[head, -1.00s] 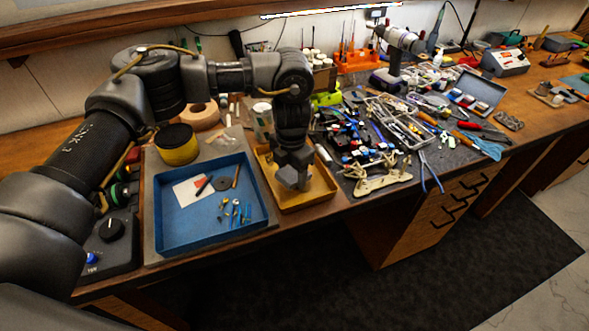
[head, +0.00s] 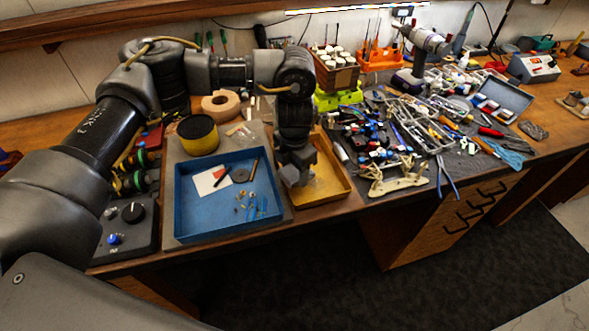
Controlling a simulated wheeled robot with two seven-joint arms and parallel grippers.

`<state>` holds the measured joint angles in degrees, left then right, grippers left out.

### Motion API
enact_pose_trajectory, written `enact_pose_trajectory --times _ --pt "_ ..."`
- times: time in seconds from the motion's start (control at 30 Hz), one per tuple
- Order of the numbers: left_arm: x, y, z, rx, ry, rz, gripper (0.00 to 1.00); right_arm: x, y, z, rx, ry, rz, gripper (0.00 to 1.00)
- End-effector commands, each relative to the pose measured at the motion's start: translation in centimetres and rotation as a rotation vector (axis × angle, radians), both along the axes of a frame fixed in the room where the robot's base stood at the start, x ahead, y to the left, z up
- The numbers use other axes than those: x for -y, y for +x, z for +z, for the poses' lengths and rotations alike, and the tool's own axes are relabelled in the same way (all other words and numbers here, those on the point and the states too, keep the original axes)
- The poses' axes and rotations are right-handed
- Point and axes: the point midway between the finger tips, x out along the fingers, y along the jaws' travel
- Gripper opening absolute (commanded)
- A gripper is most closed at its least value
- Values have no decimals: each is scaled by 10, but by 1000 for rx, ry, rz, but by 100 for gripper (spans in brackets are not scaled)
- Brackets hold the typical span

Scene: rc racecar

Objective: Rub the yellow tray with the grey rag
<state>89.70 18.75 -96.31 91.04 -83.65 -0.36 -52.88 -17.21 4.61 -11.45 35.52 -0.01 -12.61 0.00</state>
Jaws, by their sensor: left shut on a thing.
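The yellow tray (head: 327,189) lies on the workbench, just right of the blue tray. My left gripper (head: 297,172) points down into the yellow tray, at its left part. It is shut on the grey rag (head: 293,177), a small pale grey piece that shows below the fingers. The rag is low inside the tray; I cannot tell whether it touches the tray floor. The arm hides the tray's back left part. My right gripper is not in view.
The blue tray (head: 188,236) with small parts and a white card stands directly left. A beige frame (head: 397,176) and blue-handled pliers (head: 446,178) lie to the right among cluttered tools.

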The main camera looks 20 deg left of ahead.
Motion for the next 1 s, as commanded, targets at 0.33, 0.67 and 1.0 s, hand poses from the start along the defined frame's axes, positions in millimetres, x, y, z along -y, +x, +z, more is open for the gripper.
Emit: enact_pose_trajectory --times 0.33,0.67,1.0 --pt "0 0 40 1 -1 -1 19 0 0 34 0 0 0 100" --pt "0 0 57 0 0 0 19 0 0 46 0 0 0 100" --pt "0 0 64 1 -1 0 19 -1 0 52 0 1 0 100"
